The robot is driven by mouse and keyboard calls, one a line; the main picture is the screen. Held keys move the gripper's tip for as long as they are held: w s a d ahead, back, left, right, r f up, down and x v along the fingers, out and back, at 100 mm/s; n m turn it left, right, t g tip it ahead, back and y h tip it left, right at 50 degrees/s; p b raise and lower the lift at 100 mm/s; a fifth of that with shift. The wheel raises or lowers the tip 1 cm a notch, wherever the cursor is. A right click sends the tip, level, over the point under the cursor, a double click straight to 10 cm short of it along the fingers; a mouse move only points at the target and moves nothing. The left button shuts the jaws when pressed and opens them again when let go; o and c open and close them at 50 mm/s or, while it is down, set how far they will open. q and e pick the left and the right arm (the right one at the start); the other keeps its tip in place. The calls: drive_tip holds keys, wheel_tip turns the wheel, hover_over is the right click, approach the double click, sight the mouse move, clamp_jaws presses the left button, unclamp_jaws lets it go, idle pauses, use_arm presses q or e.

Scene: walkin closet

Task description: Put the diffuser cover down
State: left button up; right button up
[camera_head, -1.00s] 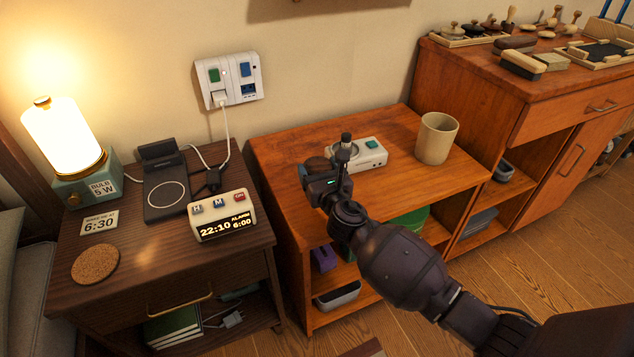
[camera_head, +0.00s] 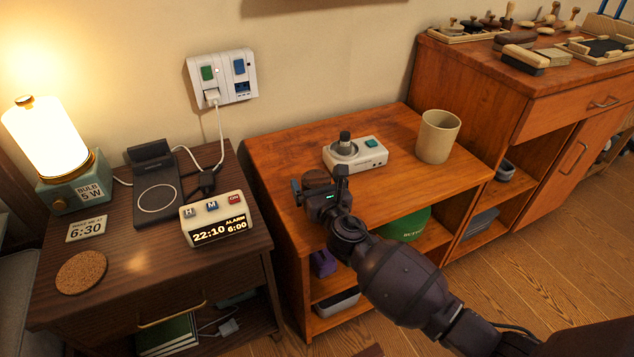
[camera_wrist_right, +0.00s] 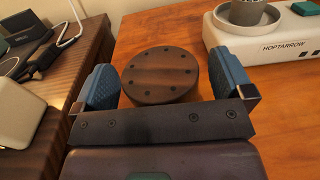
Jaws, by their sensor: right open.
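The diffuser cover is a round, dark wooden disc with small holes in its top. In the head view the cover (camera_head: 317,179) is on the orange wooden cabinet near its left edge, partly behind my right gripper (camera_head: 320,196). In the right wrist view the cover (camera_wrist_right: 160,72) lies flat between the two blue fingertips of my right gripper (camera_wrist_right: 164,85). The fingers are open, with a narrow gap at the right one; contact at the left is hard to tell. The white diffuser base (camera_head: 356,154) stands behind and to the right. My left gripper is not in view.
A beige cup (camera_head: 438,136) stands right of the diffuser base on the cabinet top (camera_head: 285,150). At the left, a dark nightstand holds an alarm clock (camera_head: 215,219), a charging stand (camera_head: 156,195) and a lit lamp (camera_head: 46,140). The cabinet front is clear.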

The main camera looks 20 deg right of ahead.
drive_tip(key=shift+r, duration=0.1)
drive_tip(key=shift+s, duration=0.15)
drive_tip(key=s, duration=0.3)
drive_tip(key=s+p, duration=0.1)
drive_tip(key=s, duration=0.3)
drive_tip(key=s+p, duration=0.1)
drive_tip(key=s, duration=0.3)
drive_tip(key=shift+a, duration=0.25)
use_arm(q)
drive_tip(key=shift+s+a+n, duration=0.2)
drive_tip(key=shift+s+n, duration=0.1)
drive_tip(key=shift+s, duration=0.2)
use_arm(e)
drive_tip(key=shift+s, duration=0.35)
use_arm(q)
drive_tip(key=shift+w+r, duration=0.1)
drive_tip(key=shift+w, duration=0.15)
